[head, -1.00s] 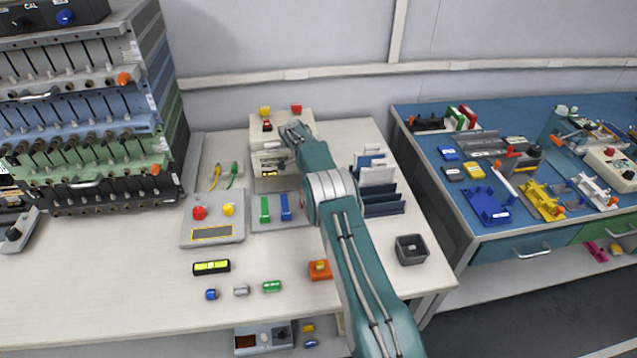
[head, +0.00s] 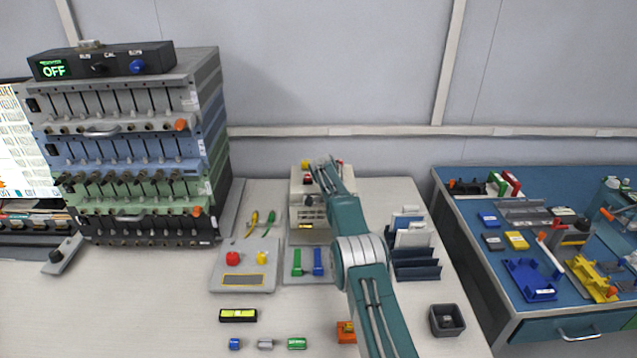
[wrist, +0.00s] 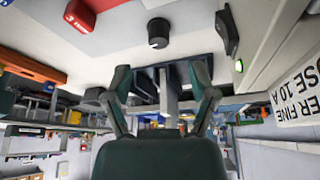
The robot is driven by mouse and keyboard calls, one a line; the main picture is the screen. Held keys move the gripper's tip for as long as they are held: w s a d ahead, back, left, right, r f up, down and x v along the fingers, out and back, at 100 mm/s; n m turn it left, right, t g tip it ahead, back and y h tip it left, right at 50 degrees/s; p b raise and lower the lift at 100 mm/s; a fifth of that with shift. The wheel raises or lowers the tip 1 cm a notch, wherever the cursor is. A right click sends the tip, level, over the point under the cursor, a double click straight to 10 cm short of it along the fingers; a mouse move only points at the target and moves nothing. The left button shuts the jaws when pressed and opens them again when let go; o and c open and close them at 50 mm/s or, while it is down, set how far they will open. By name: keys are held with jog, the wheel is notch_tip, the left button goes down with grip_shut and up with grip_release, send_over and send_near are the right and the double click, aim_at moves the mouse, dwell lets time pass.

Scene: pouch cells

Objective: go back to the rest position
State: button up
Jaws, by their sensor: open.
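My arm reaches up the middle of the head view from the bottom edge. Its far end lies over the cream-coloured device (head: 308,208) at the back of the white bench (head: 190,310). A black knob (wrist: 158,33) and a red block (wrist: 80,14) on a pale surface show beyond the fingers.
A tall stack of channel units (head: 140,150) stands left of my arm. A panel (head: 245,266) with red and yellow buttons, a card rack (head: 415,250) and a grey bin (head: 447,320) sit around the arm. A blue-topped bench (head: 480,235) stands to the right.

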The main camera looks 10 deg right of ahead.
jog(key=s+a+r+n+t, duration=0.25)
jog(key=r+n, duration=0.25)
jog(key=r, duration=1)
jog(key=s+a+r+n+t+y, duration=0.1)
jog(key=s+a+r+n, duration=0.1)
jog(key=s+r+n, duration=0.3)
jog(key=s+a+r+n+y, duration=0.1)
jog(key=s+a+r+n, duration=0.1)
jog(key=s+r, duration=0.55)
jog(key=s+a+r+n+t+y, duration=0.1)
jog(key=s+r+n, duration=0.15)
jog(key=s, duration=0.55)
jog(key=s+a+r+n+t, duration=0.15)
jog(key=s+n, duration=0.25)
jog(key=s, duration=0.5)
jog(key=s+a+f+n+t+y, duration=0.1)
jog(key=s+f+n, duration=0.4)
jog(key=s, duration=0.8)
jog(key=shift+s+a+f+t, duration=0.3)
jog(key=shift+a+f+t, duration=0.15)
jog(key=shift+f, duration=0.35)
